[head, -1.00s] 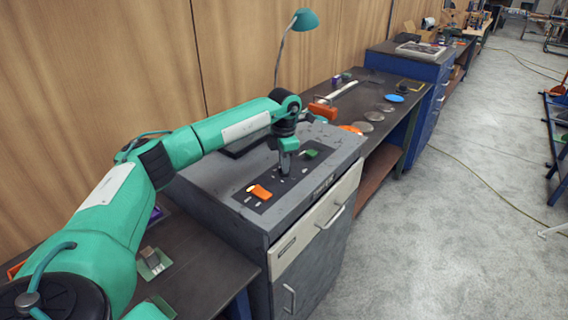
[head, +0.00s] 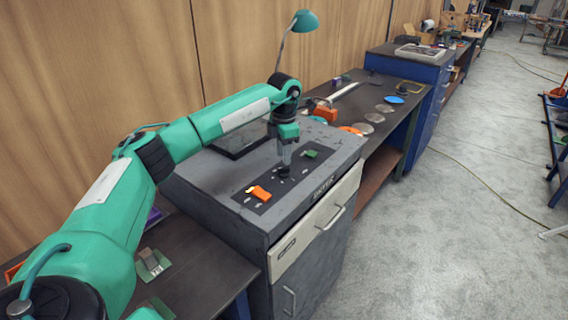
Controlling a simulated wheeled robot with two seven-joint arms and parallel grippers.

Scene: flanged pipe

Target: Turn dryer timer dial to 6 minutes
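The dryer (head: 222,180) is a grey cabinet with a dark control panel (head: 268,196) on its top. The small black timer dial (head: 284,171) sits mid-panel, between an orange part and a green part. Its pointer and markings are too small to read. My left gripper (head: 285,160) points down over the dial, its fingertips just above it or at its top; I cannot tell if they touch. The fingers look close together, but their opening is too small to judge. My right gripper is not in view.
The orange switch (head: 259,192) and the green switch (head: 310,154) flank the dial closely. A dark flat plate (head: 238,142) lies behind the panel. A workbench (head: 388,142) with discs and tools adjoins on the right. A green lamp (head: 305,19) stands behind. The floor at right is mostly clear.

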